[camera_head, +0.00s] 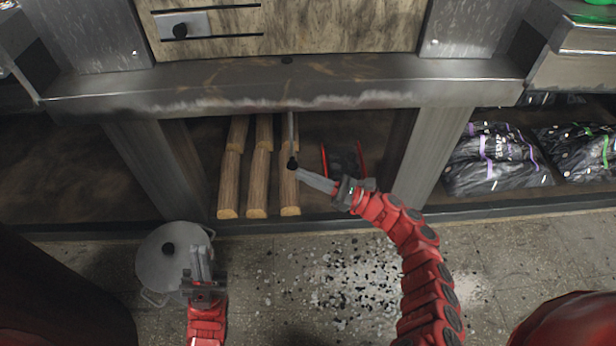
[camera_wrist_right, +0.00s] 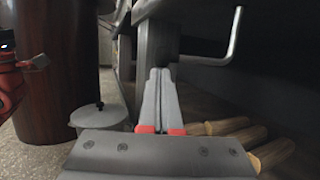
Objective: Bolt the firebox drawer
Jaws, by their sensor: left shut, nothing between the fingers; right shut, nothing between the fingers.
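The pale, scorched drawer front (camera_head: 330,28) is at the top of the head view, above a steel ledge (camera_head: 200,85). A dark round spot (camera_head: 287,60) is on the ledge. A thin metal rod (camera_head: 291,132) hangs below the ledge, with a dark tip. My right gripper (camera_head: 303,174) is shut and empty, its fingertips close to that tip; contact is unclear. In the right wrist view a bent metal rod (camera_wrist_right: 235,38) is right of the shut fingers (camera_wrist_right: 160,75). My left gripper (camera_head: 201,250) is shut and empty, low at left.
Several logs (camera_head: 260,175) lie on the shelf under the ledge, beside a red-and-black object (camera_head: 344,158). A lidded pot (camera_head: 160,262) stands on the floor behind my left gripper. Black bags (camera_head: 490,165) are at right. Steel posts flank the shelf opening.

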